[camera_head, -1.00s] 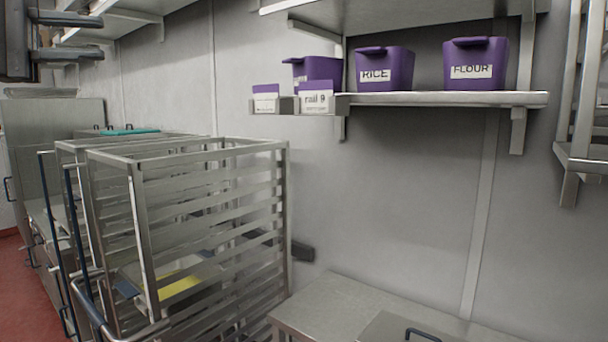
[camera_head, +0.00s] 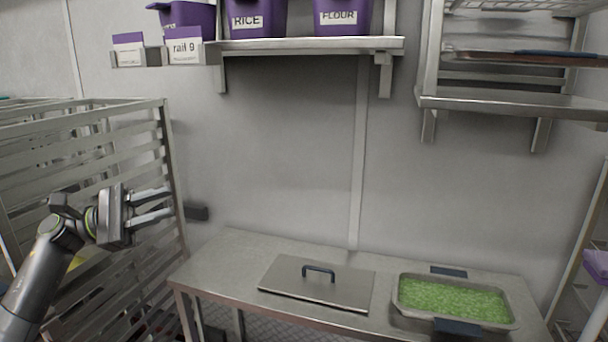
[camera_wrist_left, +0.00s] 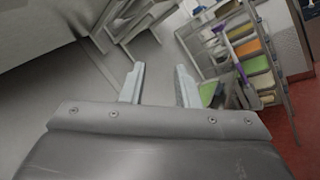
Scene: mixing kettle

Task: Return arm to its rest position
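My left gripper (camera_head: 152,206) comes in from the left in the head view, in front of the metal rack (camera_head: 165,150). Its two fingers are apart with nothing between them. In the left wrist view the fingers (camera_wrist_left: 160,84) also stand apart and empty. The gripper is above and to the left of the steel table (camera_head: 235,255), touching nothing that I can see. My right gripper is not in view.
A flat lid (camera_head: 345,287) with a dark handle lies on the table beside a pan of green food (camera_head: 452,300). A wall shelf (camera_head: 320,44) holds purple bins marked rice (camera_head: 258,18) and flour (camera_head: 342,17). Another shelf (camera_head: 520,102) hangs at the upper right.

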